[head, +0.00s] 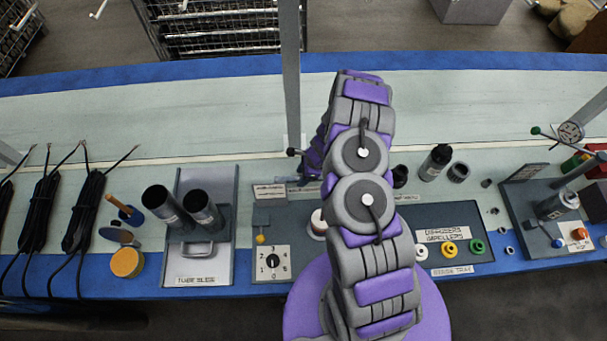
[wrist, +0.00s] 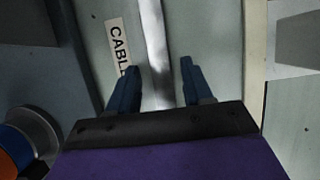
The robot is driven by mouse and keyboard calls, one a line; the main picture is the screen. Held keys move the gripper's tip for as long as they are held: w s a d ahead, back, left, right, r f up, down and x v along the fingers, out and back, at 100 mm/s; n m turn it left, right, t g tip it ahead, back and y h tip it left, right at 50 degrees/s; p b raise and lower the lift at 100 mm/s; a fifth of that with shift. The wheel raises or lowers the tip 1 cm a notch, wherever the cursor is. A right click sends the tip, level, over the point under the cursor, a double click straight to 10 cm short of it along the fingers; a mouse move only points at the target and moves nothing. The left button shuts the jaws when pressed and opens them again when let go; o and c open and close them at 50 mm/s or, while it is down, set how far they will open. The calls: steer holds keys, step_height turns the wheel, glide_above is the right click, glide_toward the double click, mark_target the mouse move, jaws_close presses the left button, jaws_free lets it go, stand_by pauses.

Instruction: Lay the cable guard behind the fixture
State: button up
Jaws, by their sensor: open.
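My gripper (wrist: 160,78) is open in the wrist view, its two dark blue fingers apart. A pale silvery strip (wrist: 153,40) runs between the fingers; I cannot tell whether it is the cable guard or the upright post, or whether a finger touches it. A white label reading "CABLE" (wrist: 117,42) lies on the light surface left of the strip, partly covered by the left finger. In the head view my arm hides most of the gripper and the bench behind it. A fixture board with a metal cylinder (head: 558,207) stands at the right.
A grey post (head: 291,75) rises beside my arm. Black cable bundles (head: 85,212), a tube sled (head: 195,262) with two dark tubes, and a dial box (head: 273,262) stand along the front. A tray (head: 470,240) holds coloured rings. The back of the bench (head: 180,105) is mostly clear.

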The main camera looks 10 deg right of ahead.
steer(key=shift+a, duration=0.25)
steer(key=shift+r, duration=0.15)
steer(key=d+r, duration=0.1)
steer(key=d+r+p, duration=0.1)
steer(key=r, duration=0.1)
steer(key=d+r+p, duration=0.1)
steer(key=d+r, duration=0.1)
steer(key=shift+s+r, duration=0.2)
steer(key=shift+r, duration=0.05)
steer(key=s+a+r+n+p, duration=0.1)
steer(key=a+r+n, duration=0.1)
steer(key=r, duration=0.7)
steer(key=a+r+n, duration=0.1)
steer(key=r+n, duration=0.2)
steer(key=r, duration=0.5)
steer(key=s+a+r+n+g, duration=0.1)
steer(key=s+a+r+n, duration=0.25)
steer(key=r, duration=0.35)
steer(key=s+a+r+n+g, duration=0.1)
steer(key=s+a+r+n, duration=0.15)
steer(key=s+r, duration=0.35)
steer(key=s+d+r+n+h, duration=0.2)
steer(key=s+r, duration=0.5)
steer(key=s, duration=0.5)
steer(key=s+d+r+n+h, duration=0.2)
steer(key=s+d+r+n, duration=0.2)
steer(key=s+r+n, duration=0.3)
steer(key=s, duration=0.5)
steer(key=shift+r+g, duration=0.15)
steer(key=shift+g, duration=0.15)
